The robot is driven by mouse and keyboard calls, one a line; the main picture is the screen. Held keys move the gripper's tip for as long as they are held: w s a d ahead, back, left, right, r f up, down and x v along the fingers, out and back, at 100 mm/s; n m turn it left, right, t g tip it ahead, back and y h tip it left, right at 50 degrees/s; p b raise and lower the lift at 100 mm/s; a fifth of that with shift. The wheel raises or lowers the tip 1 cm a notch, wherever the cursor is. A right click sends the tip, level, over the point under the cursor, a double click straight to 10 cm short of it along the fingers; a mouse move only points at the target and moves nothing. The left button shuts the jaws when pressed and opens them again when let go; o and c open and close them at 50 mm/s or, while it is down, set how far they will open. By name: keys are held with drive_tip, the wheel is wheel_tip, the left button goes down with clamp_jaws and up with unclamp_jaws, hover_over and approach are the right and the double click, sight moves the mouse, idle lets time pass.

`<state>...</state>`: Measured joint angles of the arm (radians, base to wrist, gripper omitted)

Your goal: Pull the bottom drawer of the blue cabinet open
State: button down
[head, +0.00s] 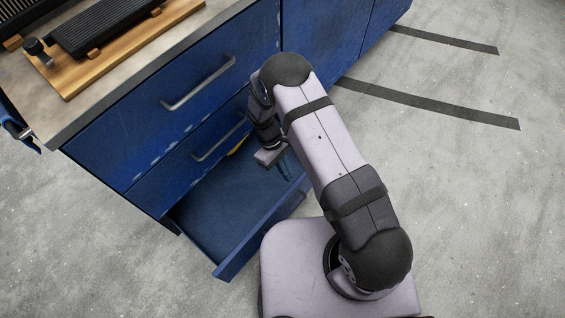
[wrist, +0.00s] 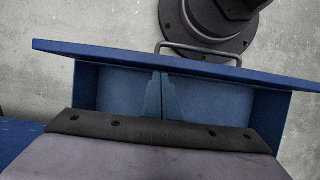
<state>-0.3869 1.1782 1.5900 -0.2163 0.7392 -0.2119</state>
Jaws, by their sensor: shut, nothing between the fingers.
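The blue cabinet (head: 140,130) stands at the left in the head view. Its bottom drawer (head: 262,232) is pulled well out, and the blue floor inside shows. In the wrist view the drawer front (wrist: 120,57) runs across the picture, with its grey bar handle (wrist: 172,44) on the far side. My gripper (head: 287,170) is over the open drawer, on the inner side of its front, apart from the handle. Its fingers (wrist: 163,76) are together and hold nothing.
Two closed upper drawers with bar handles (head: 198,84) (head: 220,138) are above. A small yellow thing (head: 238,148) shows partly near the drawer's back. A wooden board (head: 130,50) with black racks lies on the cabinet top. My base stands close to the drawer front. Floor at right is clear.

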sight(298, 184)
drive_tip(key=shift+s+d+f+p, duration=0.15)
drive_tip(key=shift+s+d+f, duration=0.05)
drive_tip(key=shift+s+d, duration=0.6)
drive_tip(key=shift+s+d+f+p, duration=0.15)
drive_tip(key=shift+s+d, duration=0.55)
drive_tip(key=shift+s, duration=0.05)
drive_tip(key=s+d+p, duration=0.1)
drive_tip(key=s+d, duration=0.2)
drive_tip(key=shift+w, duration=0.1)
drive_tip(key=shift+a, duration=0.1)
drive_tip(key=w+a, duration=0.3)
drive_tip(key=shift+w+r+b, duration=0.1)
drive_tip(key=shift+r+b, duration=0.1)
drive_tip(key=shift+b, duration=0.15)
drive_tip(key=p+v, duration=0.1)
drive_tip(key=v, duration=0.8)
drive_tip(key=shift+r, duration=0.3)
